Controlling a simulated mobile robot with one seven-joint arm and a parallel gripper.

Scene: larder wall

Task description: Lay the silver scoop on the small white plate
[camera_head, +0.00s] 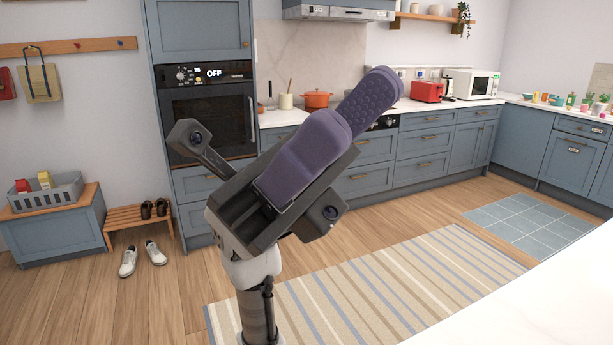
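My gripper (369,100) is raised in the middle of the view, over the floor, with purple fingers pointing up and to the right. The fingers overlap from this side, so I cannot tell whether they are open or shut. I see no object held at their tips. I cannot make out the silver scoop or the small white plate anywhere in this view.
A white worktop (540,305) fills the lower right corner; its visible part is bare. Small colourful items and plants (587,101) crowd the right counter. A red toaster (426,91), white microwave (474,83) and orange pot (316,100) stand along the back. A striped rug (380,285) covers open floor.

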